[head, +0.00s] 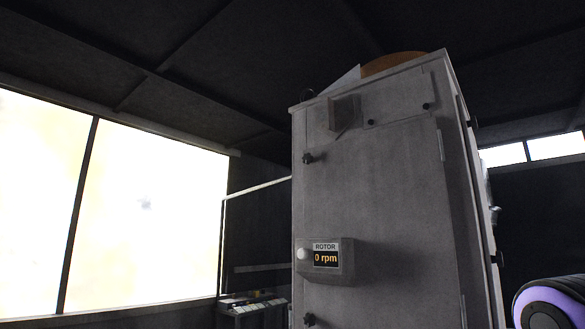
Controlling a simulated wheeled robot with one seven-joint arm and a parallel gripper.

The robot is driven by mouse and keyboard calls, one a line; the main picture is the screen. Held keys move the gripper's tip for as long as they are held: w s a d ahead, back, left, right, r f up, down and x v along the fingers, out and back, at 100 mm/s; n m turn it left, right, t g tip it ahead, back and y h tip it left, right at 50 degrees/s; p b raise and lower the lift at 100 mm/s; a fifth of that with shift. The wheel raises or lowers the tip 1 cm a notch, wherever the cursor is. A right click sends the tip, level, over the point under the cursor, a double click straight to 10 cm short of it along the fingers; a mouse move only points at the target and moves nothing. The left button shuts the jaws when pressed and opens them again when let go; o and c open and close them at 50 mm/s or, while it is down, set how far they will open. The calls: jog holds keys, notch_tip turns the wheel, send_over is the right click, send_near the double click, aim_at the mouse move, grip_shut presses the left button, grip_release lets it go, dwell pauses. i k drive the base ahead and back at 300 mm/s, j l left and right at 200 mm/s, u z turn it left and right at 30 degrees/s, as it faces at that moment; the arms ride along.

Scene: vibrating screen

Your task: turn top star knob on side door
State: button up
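A tall grey cabinet (390,210) stands right of centre. Its wide face has a door with a hinge (441,145) at the right edge. A dark star-shaped knob (308,158) sits at the upper left of this door, and a similar lower knob (309,320) shows at the bottom edge of the picture. On the narrow right face, seen at a steep angle, are an upper dark knob (472,123) and a lower dark knob (497,257). I cannot tell which face is the side door. My gripper is not in view; a purple-ringed part of my arm shows at lower right.
A display box (345,262) reading "ROTOR 0 rpm" juts from the wide face. A small bracket box (344,113) sticks out near the top. A low bench (255,303) stands behind at left. Bright windows (145,205) fill the left wall.

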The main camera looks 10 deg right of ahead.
aim_at(307, 158)
jog(key=i+j, duration=0.2)
jog(key=i+j+z, duration=0.15)
jog(key=j, duration=0.3)
jog(key=i+j, duration=0.25)
jog(key=i+j+z, duration=0.15)
jog(key=j, duration=0.3)
jog(key=i+j, duration=0.25)
jog(key=i+j+z, duration=0.1)
jog(key=j, duration=0.35)
jog(key=i, duration=0.05)
